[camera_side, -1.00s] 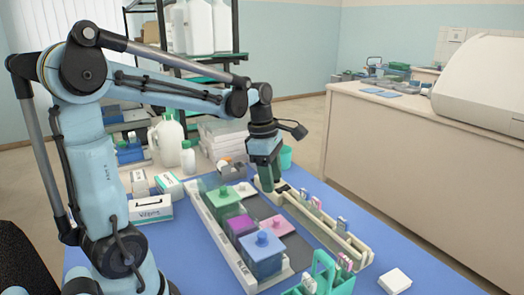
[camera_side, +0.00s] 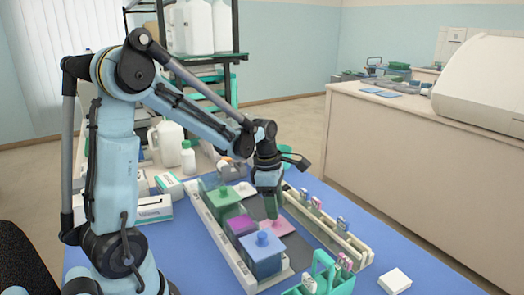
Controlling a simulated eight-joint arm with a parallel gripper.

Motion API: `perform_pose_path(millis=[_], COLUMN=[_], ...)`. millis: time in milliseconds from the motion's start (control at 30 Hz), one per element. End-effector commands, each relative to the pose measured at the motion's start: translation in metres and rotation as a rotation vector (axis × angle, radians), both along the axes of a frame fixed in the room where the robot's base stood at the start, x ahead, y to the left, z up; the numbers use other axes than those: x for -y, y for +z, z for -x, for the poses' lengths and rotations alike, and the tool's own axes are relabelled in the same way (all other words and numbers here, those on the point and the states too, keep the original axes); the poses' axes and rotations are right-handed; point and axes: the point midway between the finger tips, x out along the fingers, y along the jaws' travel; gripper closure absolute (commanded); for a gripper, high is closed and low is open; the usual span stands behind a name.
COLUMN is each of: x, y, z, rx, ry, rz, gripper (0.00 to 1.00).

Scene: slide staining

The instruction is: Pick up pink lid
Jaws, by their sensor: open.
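A pink lid (camera_side: 279,225) lies in the right-hand row of the white tray (camera_side: 236,262), beside the purple-topped and blue-topped jars. I cannot tell whether the fingers touch the lid. I see nothing held in the gripper.
The blue-topped jar (camera_side: 263,255), the purple-topped jar (camera_side: 240,229) and a green-topped jar (camera_side: 224,201) stand close to the left. A long cream rack (camera_side: 345,246) with slides runs along the right. A green slide carrier (camera_side: 323,274) stands in front.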

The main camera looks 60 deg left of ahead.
Motion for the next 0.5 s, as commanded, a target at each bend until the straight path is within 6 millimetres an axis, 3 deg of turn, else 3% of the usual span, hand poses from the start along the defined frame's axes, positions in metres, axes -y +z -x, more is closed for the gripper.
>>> perform_pose_path(millis=[233,500], x=[0.002,0.003], y=[-0.030,-0.038], z=[-0.004,-0.004], rx=[0.000,0.000], ry=[-0.001,-0.001], rz=[0.000,0.000], gripper=[0.48,0.48])
